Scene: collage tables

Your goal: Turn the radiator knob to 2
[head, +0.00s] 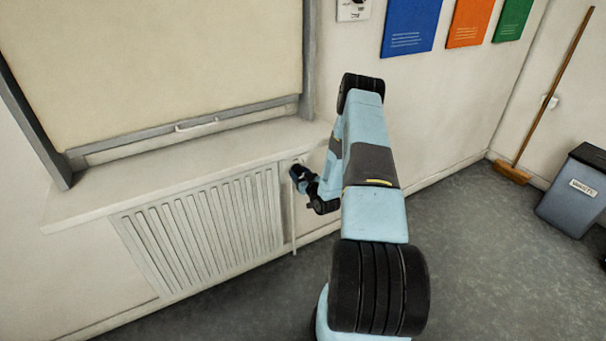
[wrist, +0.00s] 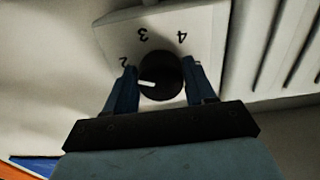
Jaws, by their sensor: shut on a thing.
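In the wrist view the radiator knob (wrist: 161,76) is a round black dial on a pale plate (wrist: 206,22) with printed digits. A white pointer mark on it points left, toward my left finger and a little below the digit 2 (wrist: 123,62). The digits 3 and 4 show above the knob, upside down. Any digit behind or below the fingers is hidden. My gripper (wrist: 161,71) has its blue fingers on either side of the knob and is shut on it. In the head view my gripper (head: 300,178) is at the radiator's right end; the knob is hidden there.
The white ribbed radiator (head: 205,230) sits under a window sill (head: 180,172) that juts out just above my gripper. A thin vertical pipe (head: 293,225) runs below my gripper. A broom (head: 548,98) and a waste bin (head: 572,195) stand far right. Grey floor between is clear.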

